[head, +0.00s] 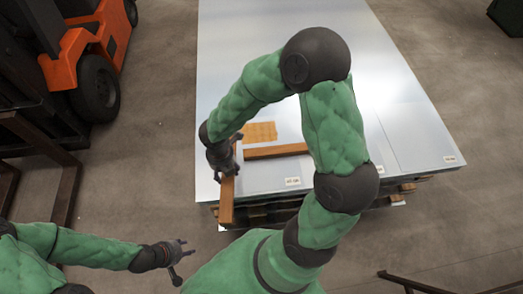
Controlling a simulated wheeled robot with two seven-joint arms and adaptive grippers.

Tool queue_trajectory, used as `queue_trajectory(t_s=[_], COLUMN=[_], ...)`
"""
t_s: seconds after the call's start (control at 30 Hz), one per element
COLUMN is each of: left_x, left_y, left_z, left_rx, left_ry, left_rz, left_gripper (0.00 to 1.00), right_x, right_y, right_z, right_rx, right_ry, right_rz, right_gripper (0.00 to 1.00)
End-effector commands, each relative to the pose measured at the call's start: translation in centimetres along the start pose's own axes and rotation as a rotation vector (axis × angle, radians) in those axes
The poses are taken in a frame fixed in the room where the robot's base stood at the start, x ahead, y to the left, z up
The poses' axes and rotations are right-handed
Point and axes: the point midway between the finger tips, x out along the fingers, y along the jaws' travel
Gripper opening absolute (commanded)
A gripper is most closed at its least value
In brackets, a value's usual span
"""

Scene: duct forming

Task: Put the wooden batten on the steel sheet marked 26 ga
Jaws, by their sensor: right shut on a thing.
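My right gripper (229,165) is shut on a wooden batten (227,203) near the left front corner of the steel stack. This batten points toward me, its near end past the sheet's front edge; I cannot tell whether it touches the sheet. A second batten (275,151) lies flat on the large steel sheet (235,60), right of the gripper. A narrower strip of sheet (410,120) lies at the right. One label (292,181) and another label (450,159) sit at the front edge, too small to read surely. My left gripper (180,256) is open and empty, over the floor.
A tan square piece (260,132) lies on the sheet behind the second batten. Timber bearers (270,212) support the stack. An orange forklift (85,45) stands at the left. Dark rails (420,282) show at the lower right. The sheet's far part is clear.

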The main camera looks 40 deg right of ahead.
Motion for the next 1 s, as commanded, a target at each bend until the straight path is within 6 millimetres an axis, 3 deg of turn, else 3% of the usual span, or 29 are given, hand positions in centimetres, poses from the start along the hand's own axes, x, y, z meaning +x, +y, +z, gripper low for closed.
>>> queue_trajectory(t_s=[0.17,0.27,0.67,0.8,1.0], left_x=[0.0,0.2,1.7,2.5,3.0], left_y=[0.0,-0.1,-0.6,-0.9,-1.1], left_z=[0.0,0.0,-0.1,-0.1,-0.1], left_rx=[0.000,0.000,0.000,0.000,0.000], left_ry=[0.000,0.000,0.000,0.000,0.000], left_rz=[0.000,0.000,0.000,0.000,0.000], left_gripper=[0.40,0.40,0.40,0.40,0.40], right_x=[0.3,0.8,4.7,7.3,9.1], right_y=[-0.2,-0.2,0.2,0.3,0.4], right_z=[-0.3,0.7,8.9,10.7,12.4], right_rx=[-0.114,-0.126,-0.122,-0.124,-0.125], right_ry=[0.002,0.003,0.004,0.004,0.003], right_rz=[0.001,0.002,0.001,0.000,0.001], right_gripper=[0.17,0.17,0.17,0.17,0.17])
